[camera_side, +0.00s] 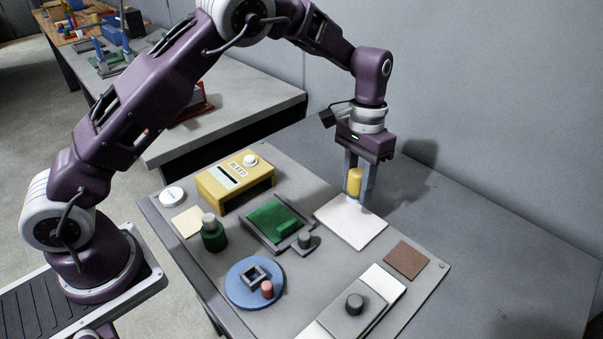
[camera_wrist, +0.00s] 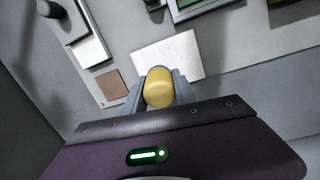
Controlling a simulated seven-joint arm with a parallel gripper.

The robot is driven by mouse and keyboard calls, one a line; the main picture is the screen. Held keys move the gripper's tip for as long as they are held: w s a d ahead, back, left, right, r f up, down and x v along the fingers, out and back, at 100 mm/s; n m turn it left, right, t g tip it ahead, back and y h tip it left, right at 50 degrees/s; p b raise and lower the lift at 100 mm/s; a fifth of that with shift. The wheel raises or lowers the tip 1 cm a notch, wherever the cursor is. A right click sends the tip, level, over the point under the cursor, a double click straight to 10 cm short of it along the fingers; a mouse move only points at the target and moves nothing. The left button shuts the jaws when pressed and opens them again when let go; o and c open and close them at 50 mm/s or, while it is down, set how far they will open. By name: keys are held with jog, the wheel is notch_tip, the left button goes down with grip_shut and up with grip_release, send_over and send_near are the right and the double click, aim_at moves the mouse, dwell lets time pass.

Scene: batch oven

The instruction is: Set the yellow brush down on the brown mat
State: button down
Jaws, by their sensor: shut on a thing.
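The yellow brush (camera_side: 354,182) is upright between the fingers of my gripper (camera_side: 358,190), which is shut on it. It is over the far edge of the white mat (camera_side: 348,225); I cannot tell whether its lower end touches the mat. In the wrist view the brush (camera_wrist: 159,88) sits between the two grey fingers, with the white mat (camera_wrist: 185,50) behind it. The brown mat (camera_side: 407,260) is a bare square at the right of the board, to the right of my gripper. It also shows in the wrist view (camera_wrist: 112,86), left of the fingers.
A grey slide with a dark knob (camera_side: 354,304) stands near the brown mat. A blue round plate (camera_side: 240,288), a green tray (camera_side: 266,224), a green bottle-like piece (camera_side: 213,237) and a yellow box (camera_side: 228,188) stand further left. The grey table right of the board is clear.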

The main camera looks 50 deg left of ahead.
jog(key=d+m+t+y, duration=0.1)
jog(key=d+m, duration=0.1)
jog(key=d, duration=1.2)
jog(key=shift+w+d+r, duration=0.25)
jog(key=shift+d+r, duration=0.15)
send_over(409, 258)
jog(key=shift+s+f, duration=0.1)
jog(key=shift+f, duration=3.3)
jog(key=shift+f, duration=0.6)
jog(key=c, duration=0.9)
grip_release()
